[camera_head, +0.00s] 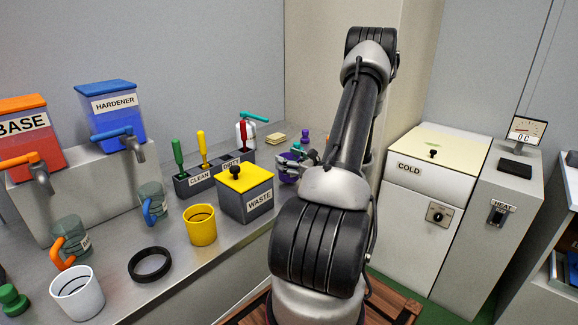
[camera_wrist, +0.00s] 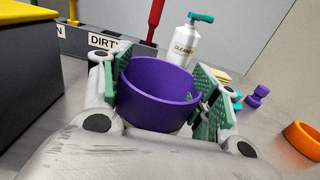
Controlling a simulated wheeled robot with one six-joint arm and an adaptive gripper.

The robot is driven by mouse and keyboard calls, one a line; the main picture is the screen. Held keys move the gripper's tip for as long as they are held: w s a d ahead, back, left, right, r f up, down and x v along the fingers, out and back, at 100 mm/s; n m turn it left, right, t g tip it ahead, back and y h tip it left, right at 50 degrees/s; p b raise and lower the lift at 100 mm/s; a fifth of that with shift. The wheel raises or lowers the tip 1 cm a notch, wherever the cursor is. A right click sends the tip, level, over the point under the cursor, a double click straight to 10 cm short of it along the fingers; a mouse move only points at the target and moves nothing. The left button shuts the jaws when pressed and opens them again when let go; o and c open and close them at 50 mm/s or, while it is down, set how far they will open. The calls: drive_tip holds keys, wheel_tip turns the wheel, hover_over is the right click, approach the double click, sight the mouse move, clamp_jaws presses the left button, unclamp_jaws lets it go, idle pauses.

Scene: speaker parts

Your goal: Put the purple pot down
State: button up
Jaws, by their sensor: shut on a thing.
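The purple pot (camera_wrist: 158,95) is an open round cup between the green pads of my gripper (camera_wrist: 165,100) in the wrist view. My gripper is shut on it, one finger on each side, and the pot looks roughly upright. In the head view only a small purple part of the pot (camera_head: 288,179) shows at my gripper (camera_head: 291,165), largely hidden by my arm. The pot is over or on the grey counter (camera_head: 200,272), right of the waste box; I cannot tell whether its base touches the surface.
The yellow-lidded waste box (camera_head: 246,192) stands left of my gripper. The clean/dirty tool holder (camera_head: 214,176) and white cleaner bottle (camera_wrist: 187,47) stand behind. A small purple piece (camera_wrist: 258,95) and an orange ring (camera_wrist: 303,139) lie to the right. Some bare counter lies between.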

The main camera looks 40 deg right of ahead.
drive_tip(key=shift+f, duration=0.8)
drive_tip(key=shift+f, duration=0.15)
drive_tip(key=o, duration=1)
